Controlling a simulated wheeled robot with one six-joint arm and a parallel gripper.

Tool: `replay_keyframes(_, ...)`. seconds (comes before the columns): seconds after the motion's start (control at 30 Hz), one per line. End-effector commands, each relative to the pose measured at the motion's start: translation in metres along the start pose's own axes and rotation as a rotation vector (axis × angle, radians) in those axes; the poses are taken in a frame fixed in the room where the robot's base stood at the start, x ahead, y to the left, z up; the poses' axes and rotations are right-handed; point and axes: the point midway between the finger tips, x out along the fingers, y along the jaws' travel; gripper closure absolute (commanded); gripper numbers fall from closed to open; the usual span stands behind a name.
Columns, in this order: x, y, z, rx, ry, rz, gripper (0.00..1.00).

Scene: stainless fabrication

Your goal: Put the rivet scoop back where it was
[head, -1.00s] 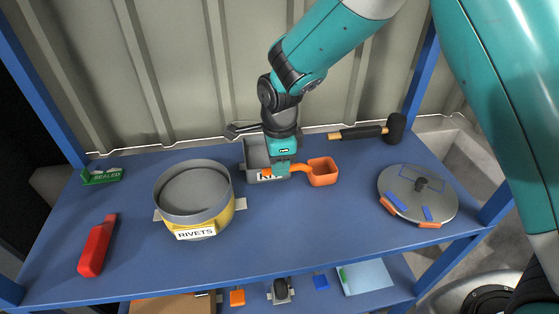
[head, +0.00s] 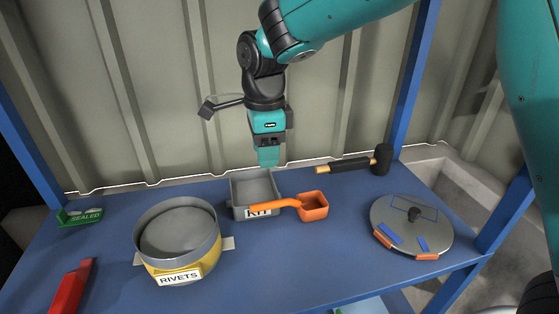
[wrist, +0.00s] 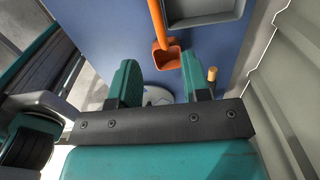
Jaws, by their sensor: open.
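The orange rivet scoop (head: 313,206) rests on the blue shelf, its bowl to the right and its handle reaching left in front of the grey KIT tray (head: 240,190). The scoop also shows in the wrist view (wrist: 166,57), beyond my fingers. My gripper (head: 268,157) is raised above and behind the tray, apart from the scoop. Its two teal fingers (wrist: 158,82) stand apart with nothing between them. The round grey pot labelled RIVETS (head: 180,240) stands to the left of the tray, with a yellow band.
A black-headed mallet (head: 350,165) lies at the back. A green SEALED holder (head: 80,216) and a red tool (head: 70,287) are at the left. The corrugated wall is close behind my gripper.

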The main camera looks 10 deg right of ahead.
Motion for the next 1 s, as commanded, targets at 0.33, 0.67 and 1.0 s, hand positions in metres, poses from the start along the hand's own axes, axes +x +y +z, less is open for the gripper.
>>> replay_keyframes(0.33,-0.024,0.041,-0.019,-0.411,-0.058,-0.019,0.57)
replay_keyframes(0.67,-0.044,0.177,-0.053,-1.591,-0.193,-0.208,0.57)
replay_keyframes(1.0,-0.038,0.246,-0.057,-2.152,-0.204,-0.385,0.57)
